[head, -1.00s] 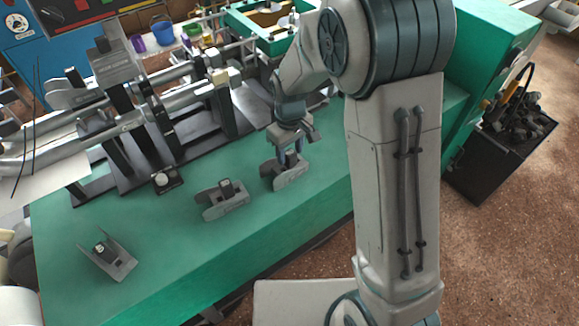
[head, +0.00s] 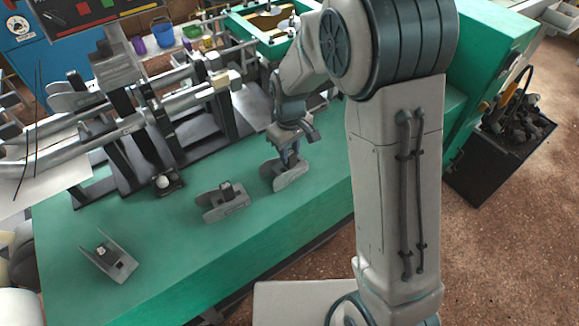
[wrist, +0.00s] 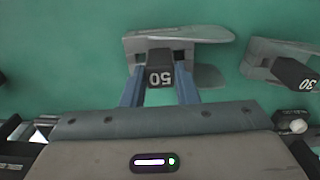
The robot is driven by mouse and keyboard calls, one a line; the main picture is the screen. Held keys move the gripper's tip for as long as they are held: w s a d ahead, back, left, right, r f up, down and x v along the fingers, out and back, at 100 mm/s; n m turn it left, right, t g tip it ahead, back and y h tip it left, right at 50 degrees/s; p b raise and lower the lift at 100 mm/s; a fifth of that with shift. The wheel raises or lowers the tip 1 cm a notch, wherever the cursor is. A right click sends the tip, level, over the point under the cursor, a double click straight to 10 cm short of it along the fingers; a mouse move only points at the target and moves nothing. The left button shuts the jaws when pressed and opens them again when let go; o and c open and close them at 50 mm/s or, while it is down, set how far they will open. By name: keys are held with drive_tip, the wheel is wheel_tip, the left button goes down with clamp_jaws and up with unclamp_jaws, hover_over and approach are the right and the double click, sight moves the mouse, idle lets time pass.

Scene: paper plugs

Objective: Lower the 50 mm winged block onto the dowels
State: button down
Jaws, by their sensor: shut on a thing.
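The 50 mm winged block (head: 288,175) is grey with a dark upright centre marked 50, and it sits at or just above the green bench. In the wrist view the block (wrist: 178,35) has its dark centre between my two blue fingers. My gripper (wrist: 160,82) is shut on that centre; in the head view my gripper (head: 287,157) points down at the block. The block's underside is hidden, so I cannot tell whether it touches the bench. I cannot make out the dowels in either view.
A second winged block (head: 224,203) stands to the left; the wrist view shows a block marked 30 (wrist: 295,72). A third (head: 108,258) lies farther left. A small dark base with a white knob (head: 163,182) and a rack of metal bars (head: 110,130) stand behind. The bench front (head: 190,250) is clear.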

drive_tip(key=shift+r+p, duration=1.25)
drive_tip(key=shift+r, duration=0.8)
